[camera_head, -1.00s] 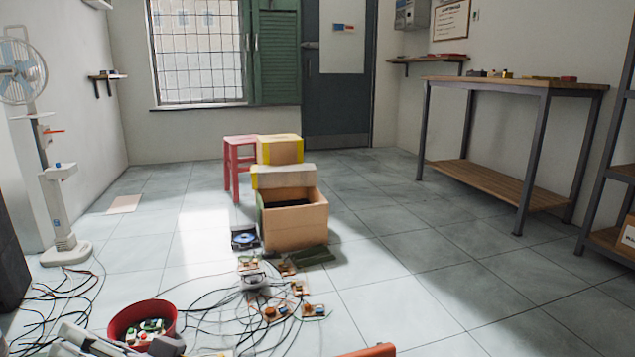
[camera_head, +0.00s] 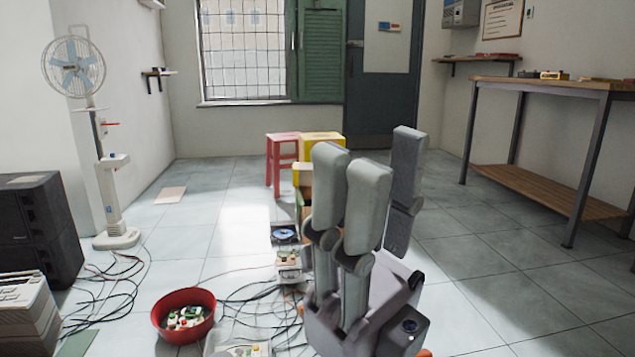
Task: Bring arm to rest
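My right gripper (camera_head: 381,160) stands large in the middle of the head view. Its grey jointed fingers point up, apart and straight, with nothing seen between them. It is open. Its palm and wrist fill the lower middle and hide most of the wooden box and part of the floor clutter behind. My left gripper is not in view.
A red bowl (camera_head: 183,315) of small parts and loose cables lie on the floor left of the gripper. A red stool (camera_head: 281,160), a white fan (camera_head: 112,200) and dark speaker (camera_head: 38,228) stand farther off. A workbench (camera_head: 560,85) is at right. Floor between is clear.

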